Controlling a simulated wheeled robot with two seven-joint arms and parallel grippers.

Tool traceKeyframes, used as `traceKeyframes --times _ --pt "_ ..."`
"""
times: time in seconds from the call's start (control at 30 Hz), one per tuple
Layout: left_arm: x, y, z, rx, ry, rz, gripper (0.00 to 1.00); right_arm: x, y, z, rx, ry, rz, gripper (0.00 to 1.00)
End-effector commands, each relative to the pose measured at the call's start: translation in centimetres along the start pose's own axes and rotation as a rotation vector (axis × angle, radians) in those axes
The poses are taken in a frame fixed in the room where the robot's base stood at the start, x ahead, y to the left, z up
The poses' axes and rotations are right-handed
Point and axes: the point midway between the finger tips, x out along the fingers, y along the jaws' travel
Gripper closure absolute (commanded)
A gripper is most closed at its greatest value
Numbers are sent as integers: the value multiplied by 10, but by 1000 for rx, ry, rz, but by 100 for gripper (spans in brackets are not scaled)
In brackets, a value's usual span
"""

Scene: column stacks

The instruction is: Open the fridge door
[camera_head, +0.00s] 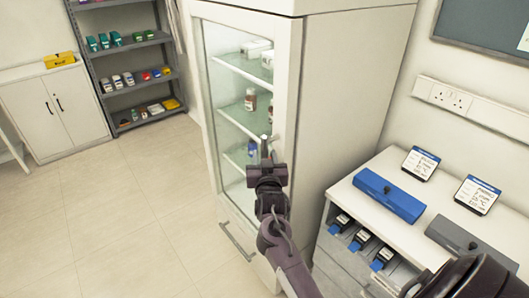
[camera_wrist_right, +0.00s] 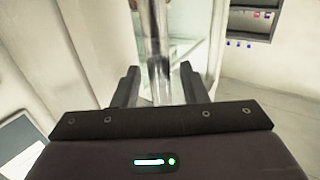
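The fridge (camera_head: 345,85) is a tall white cabinet in the middle of the head view. Its glass door (camera_head: 288,80) has a white frame and looks closed; shelves show through the glass. The upright metal door handle (camera_head: 264,146) is mostly hidden behind my right gripper (camera_head: 269,164). In the right wrist view the handle (camera_wrist_right: 157,50) is a shiny vertical bar running down between the fingers of my right gripper (camera_wrist_right: 160,86). The fingers stand apart, with a gap on each side of the bar. My left gripper is in neither view.
A white counter (camera_head: 345,205) with a blue box (camera_head: 389,195) and label stands is to the right of the fridge. A lower handle (camera_head: 237,242) is on the fridge front. The tiled floor (camera_head: 130,220) at left is clear. A grey shelf (camera_head: 128,75) stands behind.

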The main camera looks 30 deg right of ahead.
Motion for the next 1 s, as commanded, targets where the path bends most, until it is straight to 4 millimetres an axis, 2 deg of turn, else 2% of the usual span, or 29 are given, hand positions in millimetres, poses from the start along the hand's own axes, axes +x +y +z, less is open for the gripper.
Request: traceKeyframes --times 0.13,0.4,0.7,1.0 --pt "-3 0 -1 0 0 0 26 9 1 0 0 0 1 61" --pt "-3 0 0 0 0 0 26 10 0 0 1 0 0 62" --pt "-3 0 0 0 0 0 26 10 0 0 1 0 0 100" --pt "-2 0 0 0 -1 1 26 10 -1 1 1 0 -3 100"
